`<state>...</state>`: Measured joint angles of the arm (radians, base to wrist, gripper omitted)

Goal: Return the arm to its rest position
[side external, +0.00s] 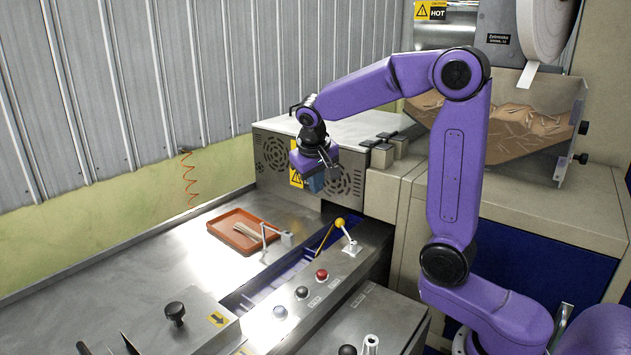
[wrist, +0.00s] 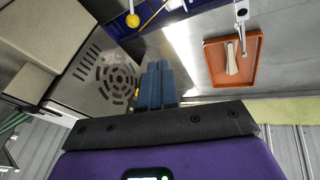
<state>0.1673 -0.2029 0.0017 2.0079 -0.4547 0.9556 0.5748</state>
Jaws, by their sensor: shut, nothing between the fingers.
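My purple arm is bent over the machine. My gripper (side external: 314,184) hangs in the air in front of the grey vented housing, above the blue channel. In the wrist view its blue-grey fingers (wrist: 158,84) are together with nothing between them. An orange tray (side external: 214,225) lies on the steel table to the left of the gripper, with a few pale sticks (side external: 246,230) in it. The tray (wrist: 208,62) and the sticks (wrist: 232,58) also show in the wrist view, apart from the fingers.
The vented housing (side external: 270,152) stands close behind my gripper. A yellow-knobbed lever (side external: 340,223) and a control panel with several buttons (side external: 321,275) lie below. A black knob (side external: 175,311) stands at the front. The steel table (side external: 110,275) is mostly clear at left.

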